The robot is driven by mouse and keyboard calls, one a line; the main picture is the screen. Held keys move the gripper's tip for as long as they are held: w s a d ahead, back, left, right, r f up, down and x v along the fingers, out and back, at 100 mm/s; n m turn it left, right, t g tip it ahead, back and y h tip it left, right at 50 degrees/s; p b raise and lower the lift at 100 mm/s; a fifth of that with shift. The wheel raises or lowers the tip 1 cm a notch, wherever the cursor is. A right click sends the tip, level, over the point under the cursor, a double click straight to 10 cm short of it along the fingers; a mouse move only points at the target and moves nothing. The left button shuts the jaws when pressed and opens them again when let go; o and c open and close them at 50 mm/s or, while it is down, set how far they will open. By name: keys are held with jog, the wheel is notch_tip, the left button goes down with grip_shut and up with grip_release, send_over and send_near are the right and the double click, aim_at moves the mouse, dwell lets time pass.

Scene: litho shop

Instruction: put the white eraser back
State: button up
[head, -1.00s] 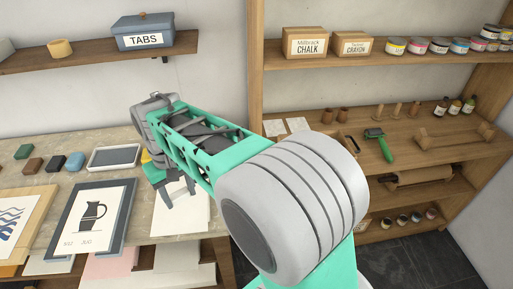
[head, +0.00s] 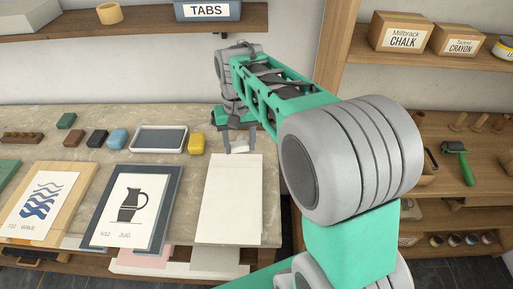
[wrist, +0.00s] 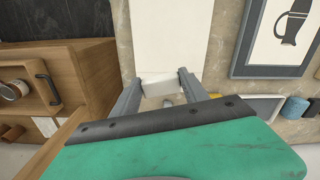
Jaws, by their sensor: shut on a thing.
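The white eraser (wrist: 160,86) is a small pale block between the two grey fingers of my gripper (wrist: 161,80) in the wrist view. My gripper is shut on it. In the head view my gripper (head: 240,142) is at the far edge of the white paper stack (head: 228,205), with the eraser (head: 240,148) showing between the fingertips. I cannot tell whether the eraser touches the bench.
To the left on the stone bench (head: 185,115) lie a yellow block (head: 197,144), a grey tray (head: 158,139), blue (head: 117,138), black (head: 97,138) and brown (head: 74,138) blocks, and a jug print (head: 130,208). A wooden shelf unit (head: 345,60) stands right.

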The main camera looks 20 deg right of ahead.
jog(key=w+f+m+b, duration=0.2)
jog(key=w+f+b, duration=0.1)
jog(key=w+f, duration=0.2)
jog(key=p, duration=0.4)
send_over(260, 150)
jog(key=shift+m, duration=0.3)
jog(key=f, duration=0.8)
jog(key=shift+a+f, duration=0.25)
jog(key=shift+f, duration=0.15)
jog(key=f+p, duration=0.1)
jog(key=f, duration=0.2)
jog(key=shift+d+f+p, duration=0.2)
jog(key=shift+p, duration=0.2)
jog(key=shift+f+b, duration=0.3)
jog(key=shift+f, duration=0.15)
jog(key=o, duration=1.2)
jog(key=shift+r, duration=0.1)
